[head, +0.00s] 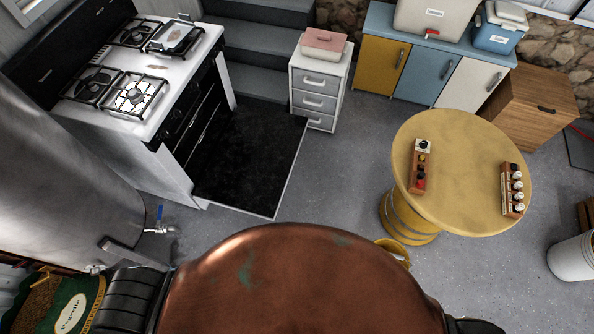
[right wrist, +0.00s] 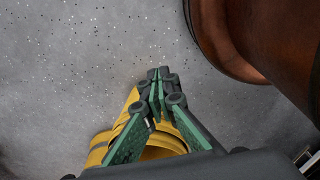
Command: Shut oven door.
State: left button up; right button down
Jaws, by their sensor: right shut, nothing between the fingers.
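The white stove (head: 120,75) stands at the upper left in the head view. Its oven door (head: 248,165) is open, folded down flat in front of the stove, dark inner face up with a pale edge. My right gripper (right wrist: 158,78) shows in the right wrist view only, its green-padded fingers together and empty, over grey floor. It is apart from the oven door, which is not in that view. My left gripper is in neither view.
A large copper-brown rounded body (head: 290,290) fills the head view's front. A round yellow table (head: 460,165) with two small racks stands right. A white drawer unit (head: 318,85) stands beyond the door. Grey floor is clear between door and table.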

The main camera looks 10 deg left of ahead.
aim_at(249, 171)
jog(key=u, duration=0.3)
jog(key=i, duration=0.65)
jog(key=u, duration=0.85)
jog(key=i, duration=0.3)
jog(key=u, duration=0.25)
